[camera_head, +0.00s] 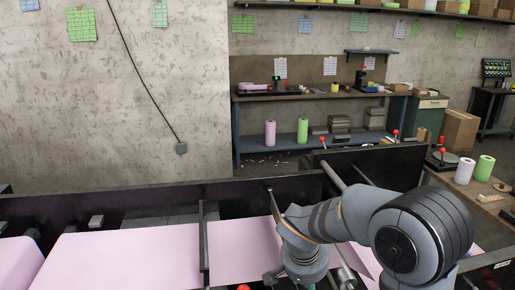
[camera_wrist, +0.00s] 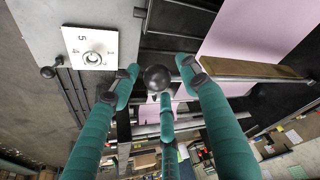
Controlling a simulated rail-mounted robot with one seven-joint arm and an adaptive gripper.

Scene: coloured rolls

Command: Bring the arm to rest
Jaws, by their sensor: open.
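My grey arm (camera_head: 400,235) reaches in from the right over the machine with pink sheets in the head view. My gripper (camera_wrist: 158,74) shows in the wrist view with its teal fingers spread apart, open. A black ball knob (camera_wrist: 156,79) appears between the fingertips. I cannot tell whether any finger touches it. In the head view the gripper end is low in the frame, and its fingers are mostly hidden or cut off.
A white numbered dial plate (camera_wrist: 88,47) and another black knob (camera_wrist: 47,72) are near the fingers. Pink sheets (camera_head: 125,262) lie between dark dividers. A dark panel (camera_head: 375,165) stands behind my arm.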

